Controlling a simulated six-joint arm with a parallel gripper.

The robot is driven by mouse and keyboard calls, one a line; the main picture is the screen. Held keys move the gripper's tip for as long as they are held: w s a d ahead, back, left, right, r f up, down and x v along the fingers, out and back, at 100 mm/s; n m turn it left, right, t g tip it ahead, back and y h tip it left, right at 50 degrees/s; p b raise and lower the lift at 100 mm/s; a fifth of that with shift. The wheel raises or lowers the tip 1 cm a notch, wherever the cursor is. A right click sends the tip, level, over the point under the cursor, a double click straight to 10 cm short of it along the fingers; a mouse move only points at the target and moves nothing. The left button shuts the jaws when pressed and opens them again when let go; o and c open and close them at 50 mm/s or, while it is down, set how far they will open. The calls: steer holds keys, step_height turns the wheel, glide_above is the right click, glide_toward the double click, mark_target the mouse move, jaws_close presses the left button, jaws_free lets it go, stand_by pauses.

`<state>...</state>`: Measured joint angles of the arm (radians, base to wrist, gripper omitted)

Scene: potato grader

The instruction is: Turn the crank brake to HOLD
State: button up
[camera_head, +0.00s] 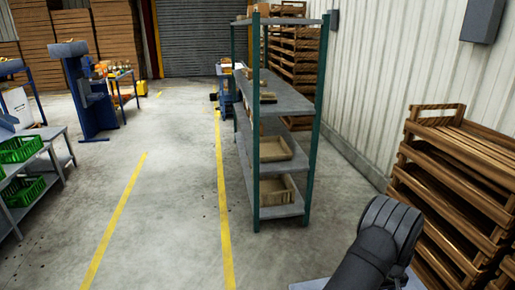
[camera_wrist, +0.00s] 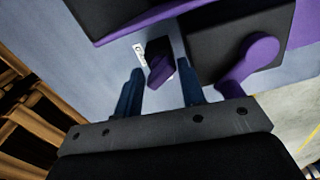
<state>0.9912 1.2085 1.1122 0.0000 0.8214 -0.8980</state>
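In the wrist view a small dark block with a purple lever (camera_wrist: 160,70) sits on a grey-blue surface, beside a white label (camera_wrist: 140,54) whose text I cannot read in full. It may be the crank brake; its setting cannot be made out. My gripper (camera_wrist: 160,66) is open, its two blue fingers apart, with the lever showing in the gap between them. Contact with either finger cannot be seen. To the right is a larger purple crank arm (camera_wrist: 240,75) with a rounded end, in front of a black panel. The head view shows none of these parts.
In the wrist view a dark, purple-edged part (camera_wrist: 130,18) crosses above the lever. Wooden crates (camera_wrist: 25,110) lie at left. In the head view stacked crates (camera_head: 450,185) stand at right and a green-posted shelf (camera_head: 272,120) ahead. The floor left of the shelf is open.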

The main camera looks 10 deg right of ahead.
stand_by(0.3)
stand_by(0.5)
steer(key=shift+d+r, duration=0.1)
steer(key=shift+r, duration=0.1)
step_height(320, 180, up, 17)
steer(key=a+m, duration=0.1)
steer(key=m, duration=0.9)
step_height(320, 180, down, 17)
steer(key=shift+f, duration=0.15)
steer(key=shift+c, duration=0.4)
